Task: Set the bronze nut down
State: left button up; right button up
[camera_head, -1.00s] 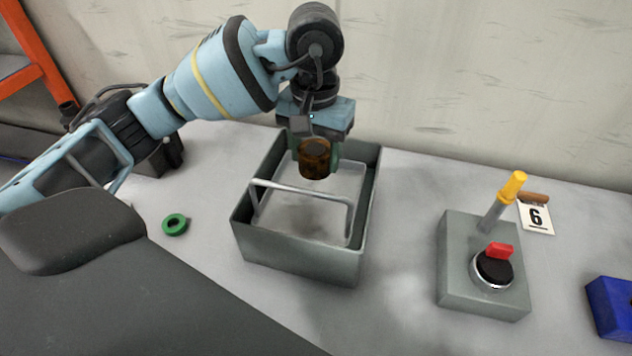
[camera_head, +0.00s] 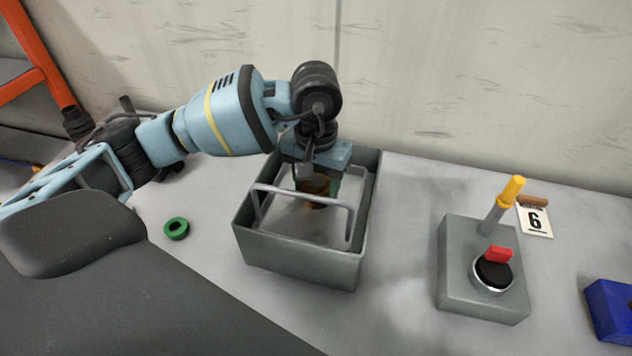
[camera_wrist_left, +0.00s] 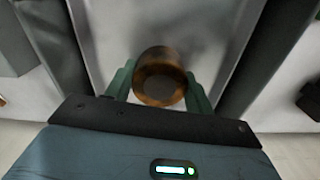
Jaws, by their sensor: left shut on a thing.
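The bronze nut (camera_head: 317,192) is a short brown cylinder, held inside the walls of a grey metal box (camera_head: 298,262) with a wire handle. My left gripper (camera_head: 319,187) points down into the box and is shut on the nut. In the left wrist view the nut (camera_wrist_left: 160,77) sits between the two green fingers of the gripper (camera_wrist_left: 160,88), above the light box floor. I cannot tell whether the nut touches the floor. My right gripper is not in view.
The box's wire handle (camera_head: 302,195) crosses close in front of the nut. A green ring (camera_head: 176,229) lies left of the box. A grey control box (camera_head: 484,268) with a yellow lever and red knob stands right. A blue block (camera_head: 610,308) is far right.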

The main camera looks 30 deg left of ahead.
aim_at(316, 182)
pick_arm(q)
jog(key=o, duration=1.5)
jog(key=shift+f, duration=0.1)
notch_tip(316, 182, up, 12)
